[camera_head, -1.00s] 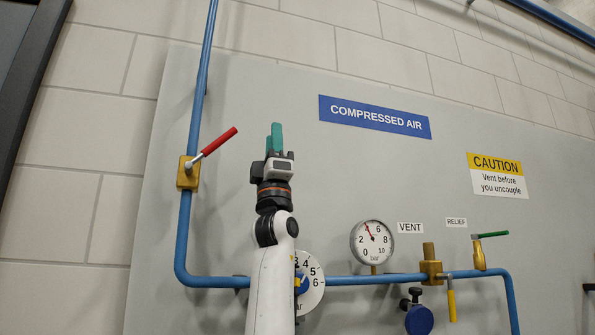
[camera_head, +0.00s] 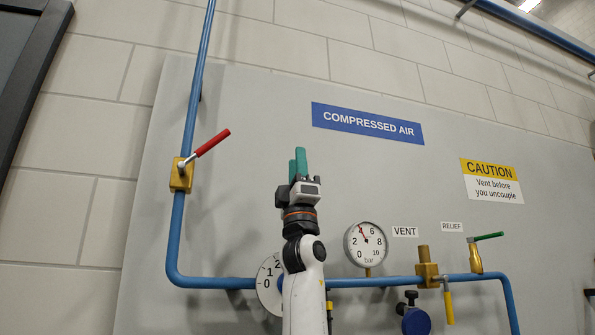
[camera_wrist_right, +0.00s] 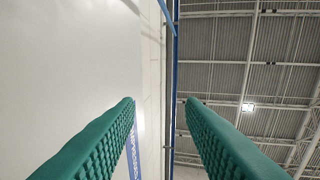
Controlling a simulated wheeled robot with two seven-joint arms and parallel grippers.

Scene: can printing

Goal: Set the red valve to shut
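The red valve has a red lever (camera_head: 212,142) on a brass body (camera_head: 181,174), on the upright blue pipe at the left of the panel. The lever points up and to the right, slanted away from the pipe's line. My right gripper (camera_head: 298,160) stands upright, fingers up, to the right of the lever and apart from it. In the right wrist view its two green fingers (camera_wrist_right: 160,105) are spread with nothing between them. The red valve does not show in the wrist view. My left gripper is not in view.
A dial (camera_head: 268,284) is partly hidden behind my right arm. A pressure gauge (camera_head: 366,243), a yellow vent lever (camera_head: 448,304) and a green relief lever (camera_head: 488,236) are to the right. The blue pipe (camera_head: 205,282) runs along the bottom. The panel between lever and gripper is clear.

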